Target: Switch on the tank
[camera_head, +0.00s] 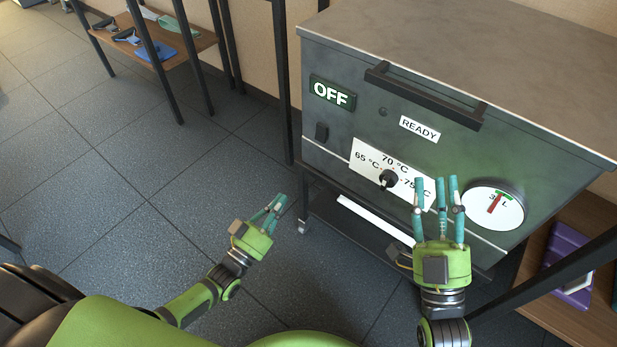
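The tank (340,60) is a grey metal cabinet on a dark frame. A lit sign (331,94) at its upper left reads OFF. A black knob (388,180) is on a white plate marked 65, 70 and 75 °C. My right gripper (437,188) is open and empty in front of the panel, between knob and gauge in the picture; contact cannot be told. My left gripper (279,203) looks open and empty, low, left of the tank and below the switch.
A dark handle (424,95) sticks out above a READY label (420,129). A round gauge (494,206) with a red needle is at right. A shelf (190,45) with tools stands back left, another shelf (560,317) at lower right. The floor (120,180) at left is clear.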

